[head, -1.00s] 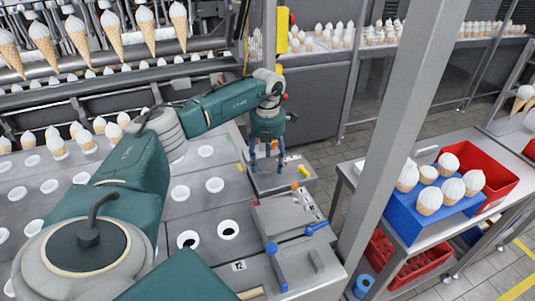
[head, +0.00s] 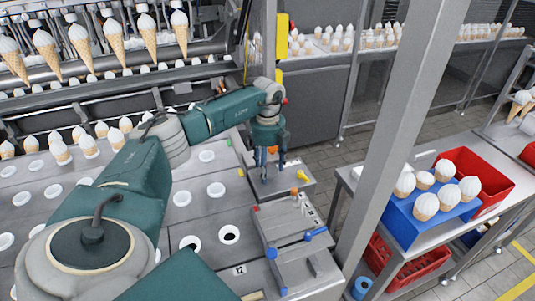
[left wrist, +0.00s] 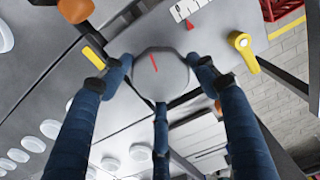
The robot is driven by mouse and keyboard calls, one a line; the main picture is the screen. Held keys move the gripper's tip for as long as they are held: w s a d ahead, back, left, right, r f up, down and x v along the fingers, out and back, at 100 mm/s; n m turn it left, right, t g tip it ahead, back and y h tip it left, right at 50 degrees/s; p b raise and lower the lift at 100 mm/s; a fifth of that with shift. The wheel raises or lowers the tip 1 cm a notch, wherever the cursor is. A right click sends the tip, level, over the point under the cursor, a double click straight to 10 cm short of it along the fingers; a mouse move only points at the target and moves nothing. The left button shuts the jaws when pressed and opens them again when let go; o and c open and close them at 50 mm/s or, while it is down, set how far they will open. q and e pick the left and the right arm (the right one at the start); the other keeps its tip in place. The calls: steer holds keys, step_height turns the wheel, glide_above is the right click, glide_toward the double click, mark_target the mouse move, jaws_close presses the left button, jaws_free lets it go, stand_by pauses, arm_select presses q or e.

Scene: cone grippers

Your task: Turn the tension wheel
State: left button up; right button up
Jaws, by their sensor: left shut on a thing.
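The tension wheel (left wrist: 162,80) is a grey, many-sided knob with a red line on its face, seen in the left wrist view. My left gripper (head: 270,172) is over a small grey panel in the head view. In the left wrist view, the blue fingers of this gripper (left wrist: 160,88) close around the wheel's rim from several sides. The wheel's face and red line are in plain sight between them. In the head view the wheel is hidden or too small to make out. My right gripper is not in view.
A yellow lever (left wrist: 240,43) is to the right of the wheel, with a scale and red pointer nearby. A grey control panel (head: 285,222) with blue handles stands in front. A metal post (head: 400,130) rises to the right. A blue tray (head: 405,222) holds several cones.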

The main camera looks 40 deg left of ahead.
mark_target(268, 170)
arm_select(q)
steer(key=shift+n, duration=0.5)
steer(key=shift+w, duration=0.1)
steer(key=o, duration=1.2)
steer(key=shift+c, duration=0.2)
step_height(268, 170, up, 12)
steer(key=shift+f, duration=0.1)
